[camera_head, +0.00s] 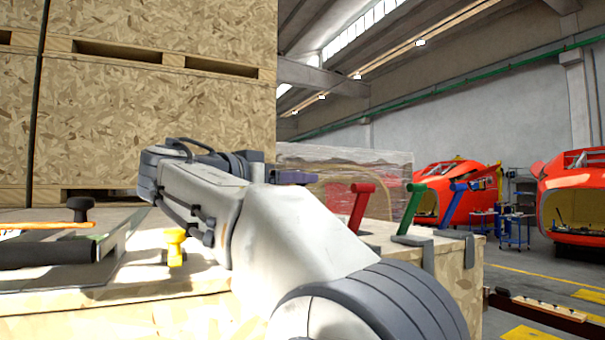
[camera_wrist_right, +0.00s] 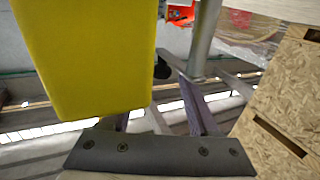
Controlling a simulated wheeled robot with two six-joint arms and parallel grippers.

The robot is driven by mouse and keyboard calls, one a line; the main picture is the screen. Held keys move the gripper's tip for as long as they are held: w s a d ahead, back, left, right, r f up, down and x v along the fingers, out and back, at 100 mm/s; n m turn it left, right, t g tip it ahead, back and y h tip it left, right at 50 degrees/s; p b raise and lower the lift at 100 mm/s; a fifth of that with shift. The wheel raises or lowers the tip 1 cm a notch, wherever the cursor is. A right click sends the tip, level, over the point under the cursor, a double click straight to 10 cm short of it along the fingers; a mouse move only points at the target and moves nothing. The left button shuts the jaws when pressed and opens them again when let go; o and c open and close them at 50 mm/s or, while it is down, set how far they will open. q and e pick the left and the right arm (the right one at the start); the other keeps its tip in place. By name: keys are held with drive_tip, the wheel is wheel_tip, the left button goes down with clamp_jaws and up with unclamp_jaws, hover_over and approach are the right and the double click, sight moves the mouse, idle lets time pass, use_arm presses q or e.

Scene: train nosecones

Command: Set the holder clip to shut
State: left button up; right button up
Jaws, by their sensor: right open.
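I cannot tell which part is the holder clip. Three lever handles stand tilted at the right end of the wooden box: a red lever (camera_head: 360,207), a green lever (camera_head: 411,208) and a blue lever (camera_head: 454,202). My right gripper (camera_head: 292,177) shows as a purple finger beyond my arm, left of the red lever's top. In the right wrist view the right gripper (camera_wrist_right: 158,112) is open. A large yellow block (camera_wrist_right: 85,60) there is close to the camera and hides part of one finger. My left gripper is out of view.
A yellow knob (camera_head: 175,240) stands on the wooden box top (camera_head: 130,285), left of my arm. A grey tray (camera_head: 125,245) with a black-knobbed tool lies at left. Stacked wooden crates (camera_head: 160,120) rise behind. Red train nosecones (camera_head: 455,185) stand far right. My right arm hides the middle.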

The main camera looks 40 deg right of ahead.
drive_tip(key=shift+w+d+p, duration=0.15)
drive_tip(key=shift+d+p, duration=0.05)
drive_tip(key=shift+d, duration=0.45)
drive_tip(key=shift+w+d+p, duration=0.15)
drive_tip(key=shift+d, duration=0.5)
clamp_jaws()
idle(0.5)
